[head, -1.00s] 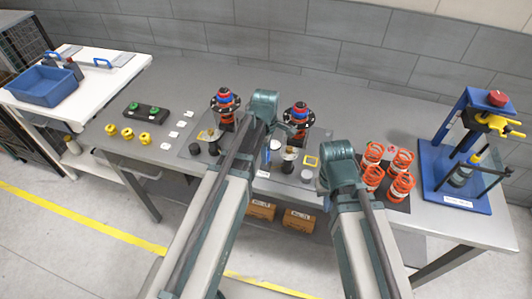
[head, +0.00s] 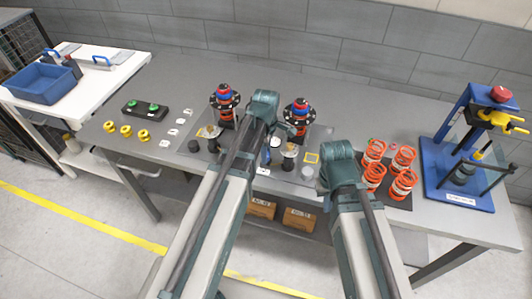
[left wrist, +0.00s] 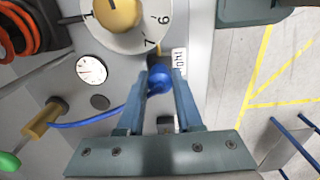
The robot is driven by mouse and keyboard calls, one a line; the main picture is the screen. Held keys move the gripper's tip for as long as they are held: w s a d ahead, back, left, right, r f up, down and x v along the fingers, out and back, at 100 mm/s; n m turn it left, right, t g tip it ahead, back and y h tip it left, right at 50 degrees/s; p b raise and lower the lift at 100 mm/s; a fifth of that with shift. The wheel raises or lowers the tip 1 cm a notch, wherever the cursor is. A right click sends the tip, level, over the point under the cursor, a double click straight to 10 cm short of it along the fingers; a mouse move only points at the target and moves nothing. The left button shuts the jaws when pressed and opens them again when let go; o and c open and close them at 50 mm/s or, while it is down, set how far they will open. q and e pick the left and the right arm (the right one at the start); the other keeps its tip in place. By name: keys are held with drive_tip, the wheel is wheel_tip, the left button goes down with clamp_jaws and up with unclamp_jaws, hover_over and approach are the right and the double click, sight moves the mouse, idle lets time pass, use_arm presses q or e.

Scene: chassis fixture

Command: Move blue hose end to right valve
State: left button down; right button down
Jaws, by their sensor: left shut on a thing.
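In the left wrist view my left gripper (left wrist: 160,85) is shut on the round blue hose end (left wrist: 160,78). A thin blue hose (left wrist: 95,118) runs from it left to a brass fitting (left wrist: 43,120). Just beyond the fingertips is a white numbered dial with a brass knob (left wrist: 120,14), apart from the hose end. In the head view two brass-topped valves stand on the plate, a left one (head: 207,132) and a right one (head: 289,152). My left arm hides most of its gripper there. My right gripper's fingers are hidden behind its own wrist.
Two stacks with black flanges (head: 225,98) (head: 299,110) stand behind the valves. Orange springs (head: 388,170) and a blue press (head: 462,160) are at the right. Yellow parts (head: 127,131) lie at the left. A round gauge (left wrist: 91,69) is near the hose. The table's back is clear.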

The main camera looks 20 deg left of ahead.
use_arm(q)
drive_tip(key=shift+f+b, duration=0.3)
drive_tip(key=shift+f, duration=0.1)
idle(1.3)
drive_tip(key=c, duration=0.5)
unclamp_jaws()
wheel_tip(320, 180, up, 7)
drive_tip(key=p, duration=0.7)
